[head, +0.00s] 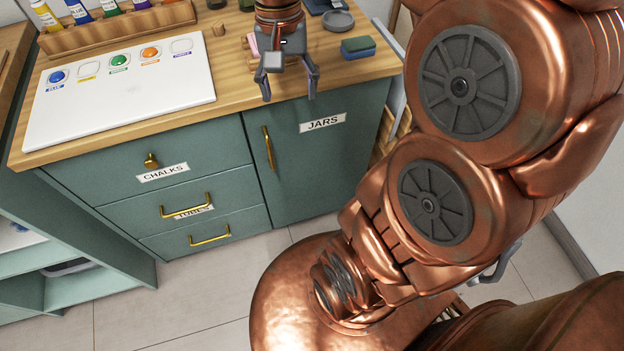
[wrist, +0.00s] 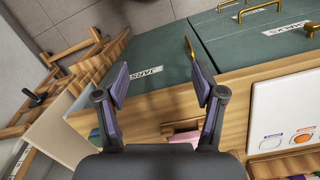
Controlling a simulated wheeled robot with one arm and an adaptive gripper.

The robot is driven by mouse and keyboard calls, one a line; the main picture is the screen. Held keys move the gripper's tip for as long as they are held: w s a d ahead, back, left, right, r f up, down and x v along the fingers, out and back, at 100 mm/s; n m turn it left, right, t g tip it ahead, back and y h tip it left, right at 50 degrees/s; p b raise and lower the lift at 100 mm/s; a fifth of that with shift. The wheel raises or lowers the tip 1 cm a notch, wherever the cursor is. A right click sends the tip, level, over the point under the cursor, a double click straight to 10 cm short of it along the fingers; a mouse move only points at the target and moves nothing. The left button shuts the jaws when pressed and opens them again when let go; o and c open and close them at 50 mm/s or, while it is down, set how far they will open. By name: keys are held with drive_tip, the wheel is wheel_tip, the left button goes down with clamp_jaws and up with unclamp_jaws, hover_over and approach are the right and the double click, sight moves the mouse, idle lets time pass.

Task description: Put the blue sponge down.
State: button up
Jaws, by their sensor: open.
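A round grey dish (head: 338,20) stands behind the sponge. A pink item (wrist: 183,137) lies close to my gripper, partly hidden. A white paint board (head: 130,105) covers the counter's left. A paint-tube rack (head: 120,30) stands behind. Below is a green cabinet (head: 315,165) with brass handles.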

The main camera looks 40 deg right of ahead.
drive_tip(key=s+a+f+n, duration=0.3)
drive_tip(key=s+f, duration=0.1)
drive_tip(key=s, duration=0.4)
drive_tip(key=s+a+f+n+g, duration=0.1)
drive_tip(key=s+a+f+n, duration=0.3)
drive_tip(key=s, duration=0.3)
drive_tip(key=shift+s+f, duration=0.3)
drive_tip(key=shift+s, duration=0.05)
drive_tip(key=shift+a, duration=0.1)
